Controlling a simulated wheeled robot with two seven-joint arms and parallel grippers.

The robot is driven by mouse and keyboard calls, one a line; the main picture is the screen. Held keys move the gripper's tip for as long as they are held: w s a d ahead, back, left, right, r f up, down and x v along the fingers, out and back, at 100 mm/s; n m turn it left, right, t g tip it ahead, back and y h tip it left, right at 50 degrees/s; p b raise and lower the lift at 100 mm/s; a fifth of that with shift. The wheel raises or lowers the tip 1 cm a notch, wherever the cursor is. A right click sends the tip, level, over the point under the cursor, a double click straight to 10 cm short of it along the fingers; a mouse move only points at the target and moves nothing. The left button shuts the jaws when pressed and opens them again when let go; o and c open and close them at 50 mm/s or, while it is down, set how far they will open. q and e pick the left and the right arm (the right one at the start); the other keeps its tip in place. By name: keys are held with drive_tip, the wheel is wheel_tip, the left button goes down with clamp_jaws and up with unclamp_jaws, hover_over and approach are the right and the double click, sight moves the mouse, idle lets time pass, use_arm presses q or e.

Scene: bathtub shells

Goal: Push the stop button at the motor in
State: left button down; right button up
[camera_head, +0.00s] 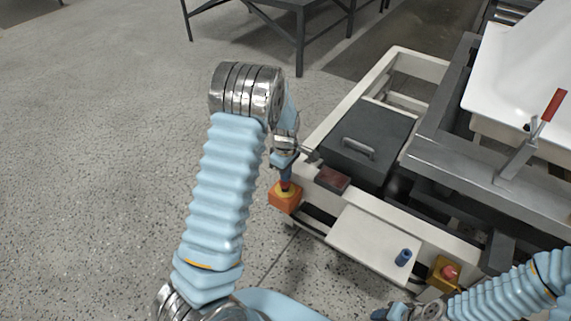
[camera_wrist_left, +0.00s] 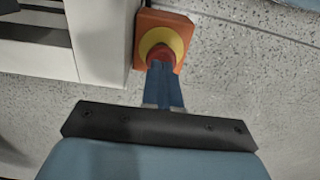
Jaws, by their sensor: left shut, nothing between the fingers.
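An orange box (camera_head: 285,200) with a yellow ring and a red stop button sits at the left corner of the white machine frame. In the left wrist view the red button (camera_wrist_left: 160,54) shows inside its yellow ring. My left gripper (camera_head: 286,184) is shut and empty, its blue fingertips pointing down at this button. In the wrist view the fingertips (camera_wrist_left: 161,66) overlap the button's lower part; whether they press it I cannot tell. A second red button on a yellow box (camera_head: 446,272) sits at the frame's front right. My right gripper is only partly visible low in the head view, its fingers unclear.
A dark grey box with a handle (camera_head: 366,140) sits in the white frame, beside a small dark red panel (camera_head: 332,178). A white tub (camera_head: 520,70) and a red-handled clamp (camera_head: 530,130) are at the right. Speckled floor on the left is clear.

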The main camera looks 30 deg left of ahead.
use_arm(q)
drive_tip(key=shift+f, duration=0.35)
